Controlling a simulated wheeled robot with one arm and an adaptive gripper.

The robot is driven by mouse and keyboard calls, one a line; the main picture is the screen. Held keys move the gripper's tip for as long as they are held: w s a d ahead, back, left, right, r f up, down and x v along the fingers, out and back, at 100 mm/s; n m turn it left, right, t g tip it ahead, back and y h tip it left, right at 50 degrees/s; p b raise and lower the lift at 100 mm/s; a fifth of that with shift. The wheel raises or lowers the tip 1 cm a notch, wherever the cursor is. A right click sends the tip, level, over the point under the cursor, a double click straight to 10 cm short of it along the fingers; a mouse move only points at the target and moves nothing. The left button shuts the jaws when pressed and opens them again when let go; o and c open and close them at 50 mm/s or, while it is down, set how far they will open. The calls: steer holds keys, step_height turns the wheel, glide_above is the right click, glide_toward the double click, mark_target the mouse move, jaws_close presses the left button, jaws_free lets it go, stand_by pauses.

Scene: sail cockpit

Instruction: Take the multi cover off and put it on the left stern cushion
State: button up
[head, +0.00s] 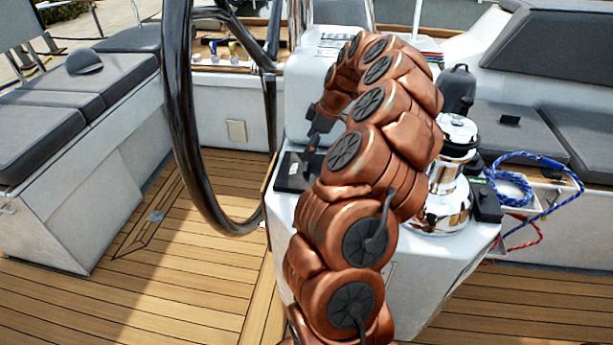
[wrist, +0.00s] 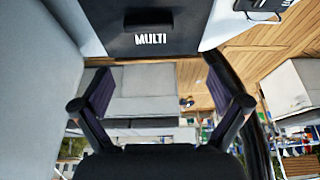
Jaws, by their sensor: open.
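In the head view a dark panel (head: 291,178) shows on the pedestal's left side, and I cannot make out the cover there. My gripper (wrist: 160,88) is open and empty, its fingers wide apart below the cover in the wrist view and apart from it. In the head view it is partly hidden by my copper arm. Grey cushions (head: 35,140) line the left bench; which one is the left stern cushion I cannot tell.
A dark wheel (head: 180,120) stands left of the pedestal (head: 420,285). A chrome winch (head: 445,190) and blue rope (head: 540,160) are right of my arm. A dark rounded item (head: 85,61) lies on the left bench. The teak floor (head: 180,290) is clear.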

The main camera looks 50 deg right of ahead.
mark_target(307, 165)
steer(key=shift+s+d+f, duration=0.25)
steer(key=shift+d+f, duration=0.25)
steer(key=shift+d, duration=0.1)
steer(key=shift+s+d+f, duration=0.25)
steer(key=shift+d+f, duration=0.2)
steer(key=shift+d, duration=0.15)
steer(key=shift+f, duration=0.3)
steer(key=shift+w+p+x, duration=0.2)
steer(key=shift+p+x, duration=0.5)
steer(key=shift+x, duration=2.85)
steer(key=shift+a+r, duration=0.15)
steer(key=c, duration=1)
steer(key=shift+c, duration=1.3)
